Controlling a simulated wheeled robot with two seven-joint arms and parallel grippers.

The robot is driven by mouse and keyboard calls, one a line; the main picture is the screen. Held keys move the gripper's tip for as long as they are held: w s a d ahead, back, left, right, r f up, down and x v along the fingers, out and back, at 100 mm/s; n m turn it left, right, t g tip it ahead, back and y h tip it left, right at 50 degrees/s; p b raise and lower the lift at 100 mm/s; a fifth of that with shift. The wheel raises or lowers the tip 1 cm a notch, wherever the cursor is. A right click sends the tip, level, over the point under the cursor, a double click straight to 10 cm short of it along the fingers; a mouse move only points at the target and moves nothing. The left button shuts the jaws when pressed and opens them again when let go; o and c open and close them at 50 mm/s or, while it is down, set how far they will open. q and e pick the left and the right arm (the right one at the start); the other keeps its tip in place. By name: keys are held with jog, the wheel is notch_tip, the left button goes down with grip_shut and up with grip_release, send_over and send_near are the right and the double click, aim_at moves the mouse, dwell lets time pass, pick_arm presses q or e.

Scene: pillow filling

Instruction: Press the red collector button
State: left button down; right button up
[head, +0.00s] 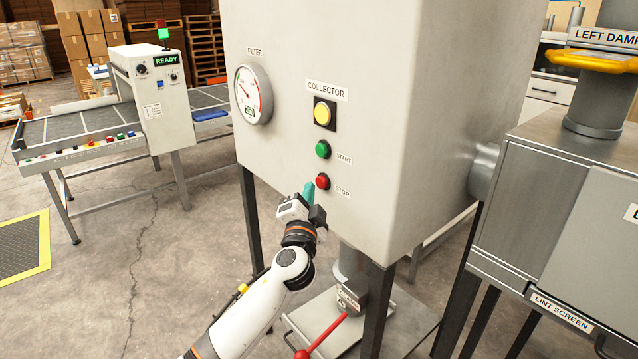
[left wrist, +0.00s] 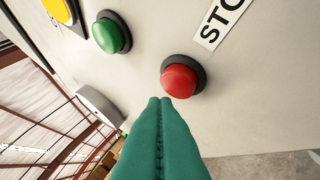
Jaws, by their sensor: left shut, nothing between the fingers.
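The red STOP button (head: 323,181) sits lowest on the front of the grey collector cabinet (head: 420,60), below the green START button (head: 322,149) and a yellow lamp (head: 322,113). My left gripper (head: 309,190) is shut and empty, its green fingers just left of and below the red button. In the left wrist view, the closed fingertips (left wrist: 160,102) lie right at the lower edge of the red button (left wrist: 181,79). I cannot tell whether they touch it. The green button (left wrist: 109,34) is up and left there. My right gripper is not in view.
A round filter gauge (head: 253,94) is on the cabinet at the left. A red-handled lever (head: 328,335) stands below the cabinet. The lint screen box (head: 560,210) is at the right. A conveyor table (head: 85,139) stands at the left, with open floor before it.

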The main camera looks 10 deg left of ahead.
pick_arm(q)
jog(key=shift+s+a+p, duration=0.35)
jog(key=shift+s+a, duration=0.45)
jog(key=shift+s, duration=0.2)
jog(key=shift+s+a+p, duration=0.3)
jog(key=shift+s+a, duration=0.45)
jog(key=shift+s, duration=0.25)
